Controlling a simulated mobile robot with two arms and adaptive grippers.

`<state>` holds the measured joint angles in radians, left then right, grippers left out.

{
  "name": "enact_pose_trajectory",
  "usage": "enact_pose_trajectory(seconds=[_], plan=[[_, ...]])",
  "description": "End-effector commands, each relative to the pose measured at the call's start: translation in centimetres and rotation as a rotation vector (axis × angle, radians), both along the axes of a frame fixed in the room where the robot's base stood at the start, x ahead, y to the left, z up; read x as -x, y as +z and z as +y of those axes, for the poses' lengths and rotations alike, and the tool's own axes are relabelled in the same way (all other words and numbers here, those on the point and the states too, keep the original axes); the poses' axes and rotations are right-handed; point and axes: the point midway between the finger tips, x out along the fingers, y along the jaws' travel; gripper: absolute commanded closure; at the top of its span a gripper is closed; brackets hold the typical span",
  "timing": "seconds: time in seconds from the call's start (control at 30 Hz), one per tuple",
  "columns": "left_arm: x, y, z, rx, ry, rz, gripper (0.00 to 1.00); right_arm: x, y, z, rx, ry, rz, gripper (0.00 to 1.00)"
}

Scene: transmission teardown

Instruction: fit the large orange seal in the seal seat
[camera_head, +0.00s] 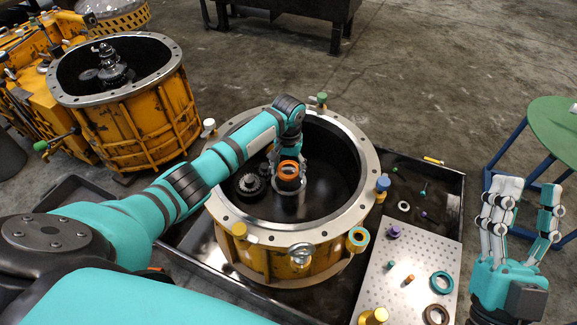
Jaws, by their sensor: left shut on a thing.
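The large orange seal (289,167) is an orange ring at the top of a dark cylindrical part (288,184) in the middle of the open round housing (228,205). My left gripper (287,172) reaches down into the housing and is shut on the orange seal. I cannot tell whether the seal touches the part below it. The seal seat is not clearly visible, as the gripper and seal cover that area. My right gripper (522,212) is open and empty, with spread fingers, at the right beyond the tray.
A dark gear (249,186) sits in the housing left of the seal. The perforated plate (425,254) on the right holds a teal ring (441,282), a brown ring (436,314) and small pegs. A black tray (449,196) surrounds the housing. A green round table (556,125) stands right.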

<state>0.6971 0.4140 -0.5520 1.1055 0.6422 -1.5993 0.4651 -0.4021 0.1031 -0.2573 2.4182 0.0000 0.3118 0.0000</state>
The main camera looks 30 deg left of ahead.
Motion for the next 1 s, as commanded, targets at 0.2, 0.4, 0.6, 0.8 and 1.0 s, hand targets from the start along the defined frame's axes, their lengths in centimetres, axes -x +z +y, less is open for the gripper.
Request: enact_pose_trajectory(seconds=[0.2,0.4,0.6,0.8,1.0], plan=[[0.0,0.0,0.0,0.000,0.000,0.000,0.69,-0.5,-0.5,0.1,0.012,-0.002,0.039,0.60],[0.0,0.0,0.0,0.000,0.000,0.000,0.69,-0.8,-1.0,0.1,0.022,-0.003,0.076,0.60],[0.1,0.0,0.0,0.000,0.000,0.000,0.69,-1.2,-1.6,0.2,0.032,-0.005,0.113,0.60],[0.1,0.0,0.0,0.000,0.000,0.000,0.69,-1.5,-2.0,0.2,0.040,-0.006,0.139,0.60],[0.1,0.0,0.0,0.000,0.000,0.000,0.69,-1.5,-2.1,0.2,0.041,-0.007,0.142,0.60]])
